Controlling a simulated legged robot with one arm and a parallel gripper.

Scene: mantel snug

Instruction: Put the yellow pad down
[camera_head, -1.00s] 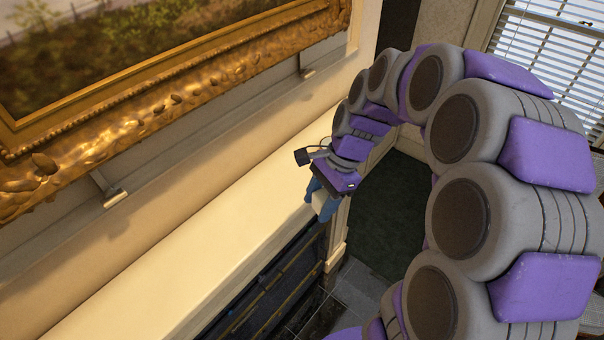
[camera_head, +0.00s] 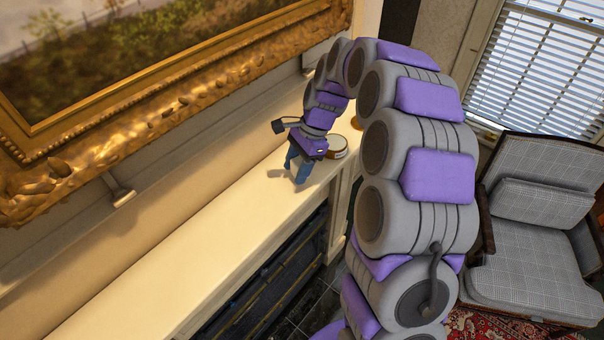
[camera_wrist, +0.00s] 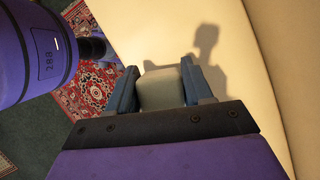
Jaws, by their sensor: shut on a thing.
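My gripper (camera_head: 299,170) is over the cream mantel shelf (camera_head: 215,235), its blue fingers pointing down. In the wrist view my gripper (camera_wrist: 160,88) is shut on a blocky pad (camera_wrist: 160,90), which looks pale grey-cream in shade rather than clear yellow. The fingers sit on both sides of the pad. In the head view the fingers hide most or all of the pad. A shadow of the gripper falls on the shelf beside it. I cannot tell whether the pad touches the shelf.
A round brown-and-white container (camera_head: 337,146) stands on the shelf just behind my gripper. A small orange-gold thing (camera_head: 356,124) is beyond it. A gilt-framed painting (camera_head: 180,85) hangs above. The shelf's left stretch is clear. A checked armchair (camera_head: 545,245) stands at right.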

